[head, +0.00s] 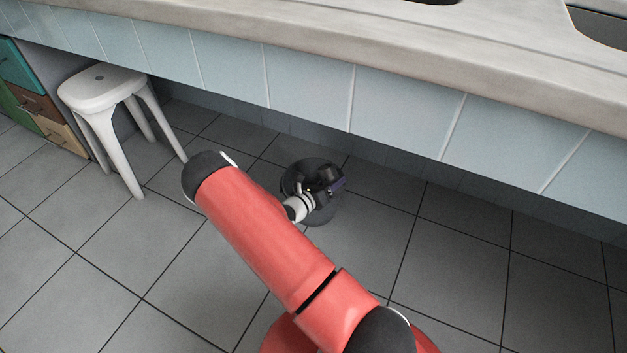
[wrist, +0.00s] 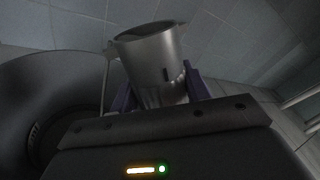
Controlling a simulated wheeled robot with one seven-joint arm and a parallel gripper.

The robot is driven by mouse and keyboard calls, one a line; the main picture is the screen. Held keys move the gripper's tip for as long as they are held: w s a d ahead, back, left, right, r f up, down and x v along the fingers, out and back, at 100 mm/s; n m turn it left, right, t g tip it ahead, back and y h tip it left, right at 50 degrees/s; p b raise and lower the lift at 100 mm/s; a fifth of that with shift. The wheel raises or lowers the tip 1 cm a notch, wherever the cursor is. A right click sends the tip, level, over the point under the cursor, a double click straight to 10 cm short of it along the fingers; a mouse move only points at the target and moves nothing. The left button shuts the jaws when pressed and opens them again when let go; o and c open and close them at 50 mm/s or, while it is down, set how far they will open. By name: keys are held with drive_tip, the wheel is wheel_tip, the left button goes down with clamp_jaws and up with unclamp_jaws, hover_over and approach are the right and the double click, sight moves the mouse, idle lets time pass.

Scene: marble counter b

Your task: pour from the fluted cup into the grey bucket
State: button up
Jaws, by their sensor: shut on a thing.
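The fluted cup (wrist: 150,62) is a grey metallic cup with ridges near its lower end. In the wrist view my gripper (wrist: 158,88) is shut on it, with a purple finger on each side. Its mouth points toward the top of that view; what is inside cannot be seen. The grey bucket (wrist: 42,72) is a dark round vessel at the left of the wrist view, beside the cup. In the head view the bucket (head: 322,219) is on the floor, with my gripper (head: 333,187) over it. I cannot make out the cup there.
A white stool (head: 103,88) stands at the left by coloured drawers (head: 30,100). The marble counter (head: 330,35) with its tiled front (head: 305,88) runs along the back. The tiled floor (head: 90,260) around the bucket is clear.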

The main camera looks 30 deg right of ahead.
drive_tip(key=shift+w+r+n+p, duration=0.15)
drive_tip(key=shift+r+n+p, duration=0.35)
drive_tip(key=shift+n, duration=0.4)
idle(0.6)
drive_tip(key=shift+f+n+g, duration=0.3)
drive_tip(key=shift+f+n, duration=0.1)
drive_tip(key=shift+n, duration=0.3)
idle(0.6)
drive_tip(key=shift+r+n+p, duration=0.45)
drive_tip(key=shift+n+p, duration=0.05)
drive_tip(key=shift+n, duration=0.3)
idle(0.6)
drive_tip(key=shift+f+n+g, duration=0.3)
drive_tip(key=shift+n+g, duration=0.1)
drive_tip(key=shift+n, duration=0.4)
idle(0.6)
drive_tip(key=shift+w+a+f+n+b, duration=0.2)
drive_tip(key=shift+w+f+n+b, duration=0.1)
drive_tip(key=shift+w+n+b, duration=0.3)
idle(0.7)
drive_tip(key=shift+w+r+n+p, duration=0.2)
drive_tip(key=shift+r+n+p, duration=0.15)
drive_tip(key=shift+n+p, duration=0.3)
idle(0.5)
